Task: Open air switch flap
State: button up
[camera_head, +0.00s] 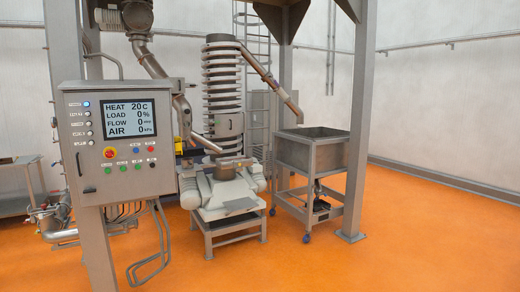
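I cannot pick out the air switch flap with certainty at this size. A grey control cabinet (118,140) stands at the left on a steel post. Its screen (128,118) reads HEAT 20 C, LOAD 0, FLOW 0 and AIR 0. A column of small round indicators runs left of the screen, and the top one (87,103) glows blue. Below the screen are a red and yellow knob (109,152) and several small coloured buttons. Metal pipe fittings (50,218) show low at the far left; their details are too small to read. My gripper is not in view.
A pale machine (222,188) stands at the centre, with a ringed spiral tower (221,90) behind it. A wheeled steel hopper (312,155) is to the right, near a steel post (362,120). Cables hang below the cabinet. The orange floor (430,230) at the right is clear.

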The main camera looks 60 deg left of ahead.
aim_at(178, 151)
jog(key=i+j+u, duration=0.1)
jog(key=u, duration=1.55)
jog(key=i+l+u, duration=0.1)
jog(key=i+u, duration=0.4)
jog(key=i+l+u, duration=0.3)
jog(key=u, duration=0.2)
jog(key=i+l+u, duration=0.75)
jog(key=l+u, duration=0.2)
jog(key=l, duration=0.2)
